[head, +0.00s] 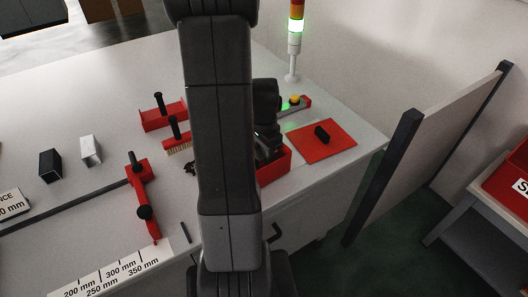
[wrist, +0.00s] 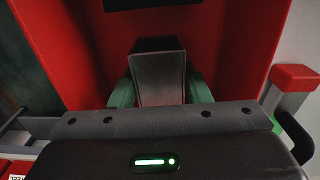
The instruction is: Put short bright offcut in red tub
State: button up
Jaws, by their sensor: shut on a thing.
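My gripper (wrist: 160,92) is shut on a square-section tube piece (wrist: 158,75), held between its green pads. The piece looks grey and shaded, so I cannot tell if it is the bright offcut. Red walls of a tub (wrist: 235,45) surround it in the wrist view. In the head view my arm hides much of the red tub (head: 275,171) on the table, and my gripper (head: 268,145) is low at it; the held piece is hidden there. A bright short offcut (head: 91,150) stands on the table at left, beside a dark one (head: 50,165).
A red clamp-like stop (head: 140,190) and brushes (head: 178,140) lie left of my arm. A signal lamp (head: 295,40) stands behind. Another red bin (head: 510,185) is at far right, beyond a leaning panel (head: 430,150).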

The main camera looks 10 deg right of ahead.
aim_at(264, 151)
jog(key=shift+f, duration=0.25)
jog(key=o, duration=1)
jog(key=shift+r, duration=0.1)
notch_tip(264, 151, up, 12)
jog(key=shift+r, duration=0.15)
